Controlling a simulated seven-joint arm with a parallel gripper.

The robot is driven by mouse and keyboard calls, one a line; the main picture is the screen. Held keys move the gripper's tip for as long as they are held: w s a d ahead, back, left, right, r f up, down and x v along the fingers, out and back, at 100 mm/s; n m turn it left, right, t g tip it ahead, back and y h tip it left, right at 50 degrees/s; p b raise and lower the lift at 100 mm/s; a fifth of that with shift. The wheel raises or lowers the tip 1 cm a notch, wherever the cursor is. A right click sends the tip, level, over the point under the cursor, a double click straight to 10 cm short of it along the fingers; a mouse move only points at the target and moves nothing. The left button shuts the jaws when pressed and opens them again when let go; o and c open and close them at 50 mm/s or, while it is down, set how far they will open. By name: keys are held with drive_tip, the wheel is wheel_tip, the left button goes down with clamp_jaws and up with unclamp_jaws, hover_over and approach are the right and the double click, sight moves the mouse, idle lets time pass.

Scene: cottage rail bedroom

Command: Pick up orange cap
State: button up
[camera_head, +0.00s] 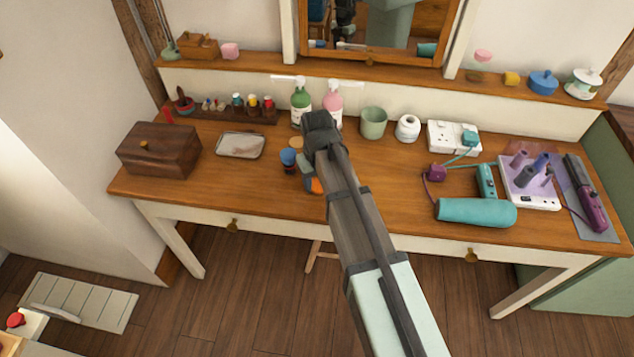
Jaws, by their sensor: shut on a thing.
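An orange cap (315,186) shows at the front middle of the wooden table, partly hidden behind my arm. My gripper (307,168) is over that spot and shut on the orange cap. The fingertips are mostly hidden by my own wrist, so the exact grip and any gap above the table cannot be seen. A small container with a blue top (288,157) stands just left of the gripper. A tan round piece (296,143) is behind it.
A wooden box (159,149) and a tray (241,145) are to the left. Green (301,106) and pink (333,104) pump bottles and a green cup (373,122) stand behind. The front left tabletop is clear.

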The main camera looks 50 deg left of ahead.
sight(317, 183)
wheel_tip(317, 183, up, 8)
drive_tip(key=shift+r, duration=0.1)
drive_tip(key=w+a+r, duration=0.1)
drive_tip(key=w+a, duration=0.3)
drive_tip(key=w+a+r, duration=0.1)
drive_tip(key=w+a, duration=0.3)
drive_tip(key=w+a+r, duration=0.1)
drive_tip(key=w+a, duration=0.3)
drive_tip(key=w, duration=0.1)
drive_tip(key=shift+a+r, duration=0.1)
drive_tip(key=shift+r, duration=0.25)
drive_tip(key=shift+f, duration=0.2)
drive_tip(key=shift+f, duration=2)
drive_tip(key=shift+f, duration=0.6)
idle(1.3)
